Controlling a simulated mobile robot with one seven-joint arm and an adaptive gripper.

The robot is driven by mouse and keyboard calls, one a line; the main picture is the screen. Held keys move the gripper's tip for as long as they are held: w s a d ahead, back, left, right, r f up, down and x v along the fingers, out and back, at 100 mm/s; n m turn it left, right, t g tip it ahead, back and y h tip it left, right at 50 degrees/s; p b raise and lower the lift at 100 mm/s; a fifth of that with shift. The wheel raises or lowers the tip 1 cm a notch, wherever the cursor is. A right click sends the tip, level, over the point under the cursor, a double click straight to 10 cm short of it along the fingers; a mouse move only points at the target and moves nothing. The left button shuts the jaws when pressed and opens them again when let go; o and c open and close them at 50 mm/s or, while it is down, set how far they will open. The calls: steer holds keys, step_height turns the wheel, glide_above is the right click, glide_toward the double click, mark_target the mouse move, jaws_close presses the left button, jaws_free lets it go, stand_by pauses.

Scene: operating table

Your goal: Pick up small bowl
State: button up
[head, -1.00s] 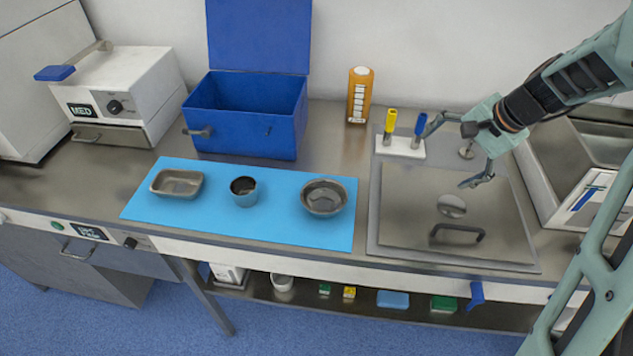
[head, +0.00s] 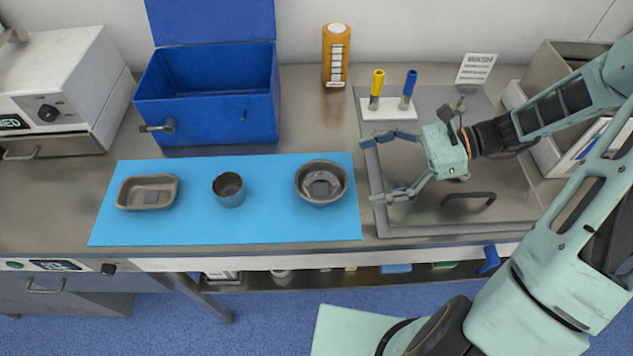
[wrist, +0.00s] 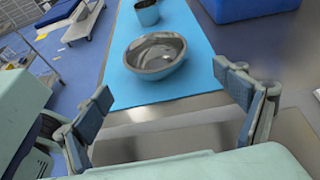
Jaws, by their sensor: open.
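The small bowl (head: 321,184) is round, metallic and upright at the right end of the blue mat (head: 270,220). In the wrist view the bowl (wrist: 156,56) is just beyond my fingertips, roughly between their lines, and looks empty. My gripper (head: 372,170) is open and empty. It is to the right of the bowl, over the edge of the sink cover, with its fingers spread and pointing left at the bowl. Neither finger touches the bowl.
A metal cup (head: 229,190) and a rectangular metal dish (head: 147,192) are left of the bowl on the mat. A blue open box (head: 207,95), an orange bottle (head: 336,56) and a white holder with yellow and blue handles (head: 390,108) stand behind. The mat around the bowl is clear.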

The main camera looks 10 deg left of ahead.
mark_target(345, 179)
steer(key=x, duration=0.5)
steer(key=shift+s+f, duration=0.15)
steer(key=shift+s, duration=0.05)
steer(key=x, duration=0.4)
steer(key=shift+s+a+r+p, duration=0.25)
steer(key=shift+a+r+p, duration=0.05)
steer(key=shift+p, duration=0.05)
steer(key=shift+a+f, duration=0.3)
steer(key=shift+a, duration=0.25)
steer(key=shift+c, duration=0.5)
steer(key=c, duration=1.2)
steer(key=shift+r, duration=0.2)
